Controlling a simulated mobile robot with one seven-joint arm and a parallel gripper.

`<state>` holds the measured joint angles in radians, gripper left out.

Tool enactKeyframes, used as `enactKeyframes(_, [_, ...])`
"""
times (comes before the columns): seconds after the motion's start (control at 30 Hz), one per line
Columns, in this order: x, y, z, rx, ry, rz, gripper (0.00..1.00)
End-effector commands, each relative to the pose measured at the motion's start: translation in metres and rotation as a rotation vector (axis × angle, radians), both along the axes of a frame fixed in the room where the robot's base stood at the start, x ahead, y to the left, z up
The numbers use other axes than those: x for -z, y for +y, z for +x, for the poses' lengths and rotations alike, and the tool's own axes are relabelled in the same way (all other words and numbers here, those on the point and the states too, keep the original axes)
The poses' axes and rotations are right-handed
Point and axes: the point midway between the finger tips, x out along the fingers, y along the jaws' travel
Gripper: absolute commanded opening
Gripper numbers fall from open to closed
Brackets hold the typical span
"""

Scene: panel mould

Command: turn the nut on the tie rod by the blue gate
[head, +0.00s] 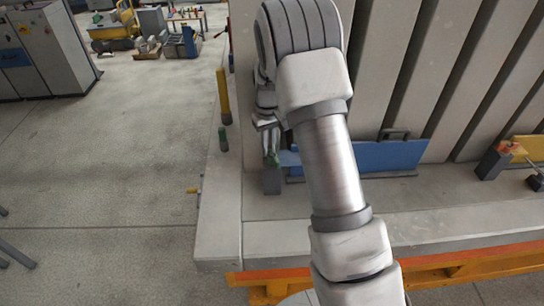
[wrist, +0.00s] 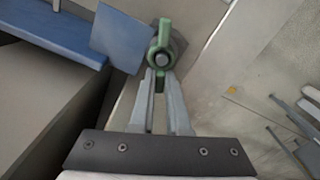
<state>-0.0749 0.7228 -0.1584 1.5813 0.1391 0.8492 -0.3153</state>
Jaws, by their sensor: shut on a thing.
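The green nut (wrist: 164,35) sits around the round grey end of the tie rod (wrist: 162,59) in the wrist view. One wing of the nut points up and the other points down between my fingers. My gripper (wrist: 160,78) is shut on that lower wing. The blue gate (head: 392,156) stands along the foot of the ribbed panels in the head view; its blue parts also show at the upper left of the wrist view (wrist: 50,25). In the head view my gripper (head: 270,140) is small beside the gate's left end, and my arm covers part of the gate.
A grey block with yellow parts (head: 492,160) lies to the right. An orange-edged support (head: 440,268) runs along the front. The floor at left is mostly open.

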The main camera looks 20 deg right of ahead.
Motion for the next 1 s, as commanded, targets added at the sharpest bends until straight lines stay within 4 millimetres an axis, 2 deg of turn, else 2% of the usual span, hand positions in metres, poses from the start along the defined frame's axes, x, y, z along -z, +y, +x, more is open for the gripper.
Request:
enactKeyframes(0.3, [-0.0014, -0.0008, 0.0010, 0.021, -0.003, 0.000, 0.00])
enactKeyframes(0.6, [-0.0019, -0.0074, 0.0012, 0.284, -0.004, -0.001, 0.00])
enactKeyframes(1.0, [-0.0023, -0.0091, 0.0011, 0.347, -0.004, -0.002, 0.00])
